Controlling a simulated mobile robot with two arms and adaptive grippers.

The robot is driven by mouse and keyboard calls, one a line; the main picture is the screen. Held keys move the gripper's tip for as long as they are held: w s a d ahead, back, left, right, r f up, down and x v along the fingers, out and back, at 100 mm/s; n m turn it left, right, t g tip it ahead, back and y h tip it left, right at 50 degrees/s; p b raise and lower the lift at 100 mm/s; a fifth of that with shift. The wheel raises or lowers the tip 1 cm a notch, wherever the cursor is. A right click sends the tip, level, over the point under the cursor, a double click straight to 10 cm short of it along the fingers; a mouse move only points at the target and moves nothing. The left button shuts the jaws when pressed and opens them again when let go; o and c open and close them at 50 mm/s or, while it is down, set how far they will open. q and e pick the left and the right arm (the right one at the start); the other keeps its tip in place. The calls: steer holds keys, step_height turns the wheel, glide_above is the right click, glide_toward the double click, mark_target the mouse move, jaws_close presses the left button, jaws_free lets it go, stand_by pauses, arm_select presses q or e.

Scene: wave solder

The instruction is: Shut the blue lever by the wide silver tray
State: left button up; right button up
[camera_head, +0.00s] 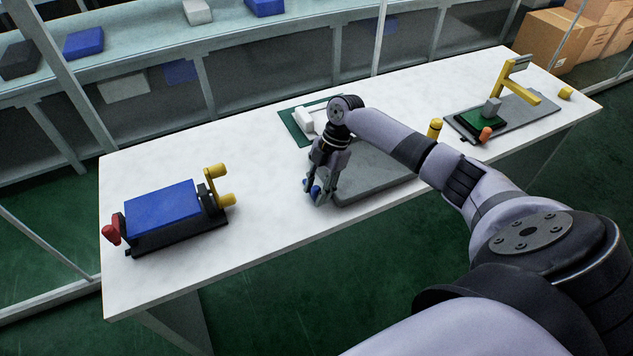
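The wide silver tray (372,181) lies flat on the white table, near the middle of its front side. The blue lever (315,190) is at the tray's left edge and only small blue parts of it show. My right gripper (319,194) points down at the blue lever, with its fingers around or right beside it. The fingers hide much of the lever, and I cannot tell whether they grip it. My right arm covers part of the tray. My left gripper is not in view.
A blue block device (163,213) with red and yellow handles stands on the table (265,215) at left. A green board with a white part (305,120) lies behind the gripper. A yellow-armed fixture (515,110) stands at right. The table between the blue device and tray is clear.

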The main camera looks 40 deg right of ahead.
stand_by(0.3)
steer(key=v, duration=1.2)
